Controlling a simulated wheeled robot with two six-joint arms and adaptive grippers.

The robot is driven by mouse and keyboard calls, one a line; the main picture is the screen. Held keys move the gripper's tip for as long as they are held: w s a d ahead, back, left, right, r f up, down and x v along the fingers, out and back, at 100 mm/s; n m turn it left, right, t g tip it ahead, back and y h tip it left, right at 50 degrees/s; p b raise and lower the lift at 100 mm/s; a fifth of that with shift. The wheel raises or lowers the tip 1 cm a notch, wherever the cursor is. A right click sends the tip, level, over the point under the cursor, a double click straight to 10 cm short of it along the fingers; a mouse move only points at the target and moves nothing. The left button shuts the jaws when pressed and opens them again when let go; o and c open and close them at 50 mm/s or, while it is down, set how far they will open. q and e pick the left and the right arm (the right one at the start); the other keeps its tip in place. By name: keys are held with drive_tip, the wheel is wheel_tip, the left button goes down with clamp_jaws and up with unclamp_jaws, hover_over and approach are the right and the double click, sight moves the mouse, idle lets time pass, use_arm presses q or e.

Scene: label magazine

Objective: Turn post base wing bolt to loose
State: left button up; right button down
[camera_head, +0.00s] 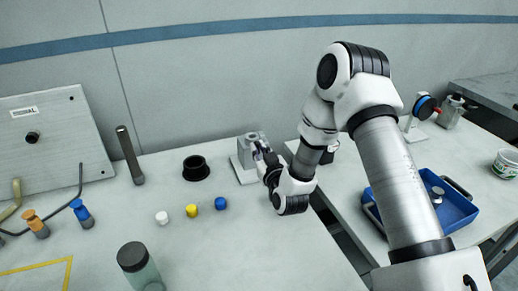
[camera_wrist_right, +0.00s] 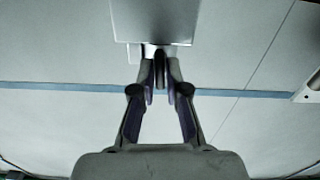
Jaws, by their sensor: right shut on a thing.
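The grey post base (camera_head: 243,168) stands near the back of the left table, with an upright block on its plate. In the right wrist view a pale block (camera_wrist_right: 155,20) fills the top middle. My right gripper (camera_head: 262,150) reaches the post base from the right. In the right wrist view the fingers of my right gripper (camera_wrist_right: 160,82) are closed on a small dark part, the wing bolt (camera_wrist_right: 159,66), just below the block. The bolt's turn angle cannot be told. My left gripper is not in view.
White, yellow (camera_head: 192,210) and blue caps lie in front. A black ring (camera_head: 196,168) and dark rod (camera_head: 130,156) stand to the left. A grey-lidded jar (camera_head: 137,262) is near the front. A blue tray (camera_head: 455,212) sits on the right table, past a gap.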

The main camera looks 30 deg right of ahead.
drive_tip(key=n+p, duration=0.2)
drive_tip(key=n, duration=0.2)
drive_tip(key=shift+r+n, duration=0.1)
drive_tip(key=shift+n, duration=0.3)
drive_tip(key=n+p, duration=0.3)
drive_tip(key=n, duration=0.3)
drive_tip(key=n+p, duration=0.4)
drive_tip(key=n, duration=0.3)
drive_tip(key=n+p, duration=0.4)
drive_tip(key=n, duration=0.2)
drive_tip(key=shift+a+f, duration=0.15)
drive_tip(key=shift+f, duration=0.2)
drive_tip(key=shift+n+p, duration=1.5)
drive_tip(key=shift+n, duration=0.8)
drive_tip(key=shift+n+p, duration=1.05)
drive_tip(key=shift+n, duration=0.25)
drive_tip(key=shift+f+n+p, duration=0.15)
drive_tip(key=shift+n+p, duration=1.05)
drive_tip(key=shift+p, duration=0.5)
